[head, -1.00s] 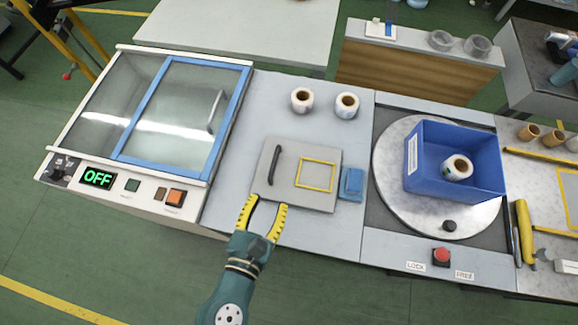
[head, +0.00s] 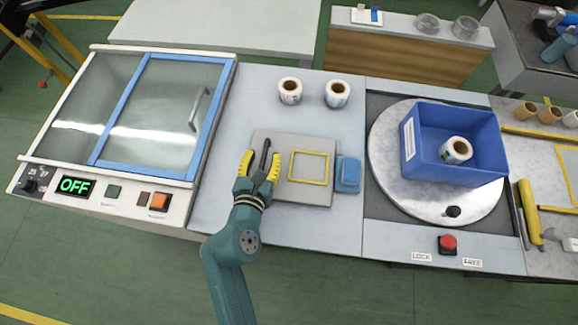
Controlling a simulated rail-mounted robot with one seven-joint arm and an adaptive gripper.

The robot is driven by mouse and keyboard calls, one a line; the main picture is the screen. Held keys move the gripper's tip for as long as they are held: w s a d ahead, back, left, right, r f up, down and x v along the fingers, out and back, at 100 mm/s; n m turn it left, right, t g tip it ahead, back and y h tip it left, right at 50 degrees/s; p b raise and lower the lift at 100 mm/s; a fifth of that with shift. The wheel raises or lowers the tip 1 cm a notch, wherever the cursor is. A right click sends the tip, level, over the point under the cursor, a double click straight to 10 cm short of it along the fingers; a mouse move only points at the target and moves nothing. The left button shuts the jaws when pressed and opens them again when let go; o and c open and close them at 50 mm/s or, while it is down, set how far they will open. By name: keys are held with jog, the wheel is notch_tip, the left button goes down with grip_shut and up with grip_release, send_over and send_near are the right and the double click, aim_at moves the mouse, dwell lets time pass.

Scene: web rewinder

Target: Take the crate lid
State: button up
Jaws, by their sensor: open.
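The crate lid (head: 285,199) is a flat grey plate with a yellow square outline, lying on the light grey bench in the head view. Its dark bar handle (head: 265,154) stands near the left side of the plate. My gripper (head: 261,160) is over the left part of the lid, with one yellow finger on each side of the handle. The fingers are apart and the handle shows between them. I cannot tell how high the fingertips are above the lid. My gripper hides the handle's near end.
A blue block (head: 348,174) sits at the lid's right edge. Two label rolls (head: 290,91) (head: 338,94) stand behind it. Right is a blue crate (head: 475,172) with a roll inside, on a round turntable (head: 390,178). Left is a glass-lidded machine (head: 160,184) showing OFF.

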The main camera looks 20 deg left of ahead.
jog(key=shift+w+f, duration=0.15)
jog(key=shift+w, duration=0.5)
jog(key=shift+s, duration=0.1)
jog(key=shift+c, duration=0.2)
grip_shut()
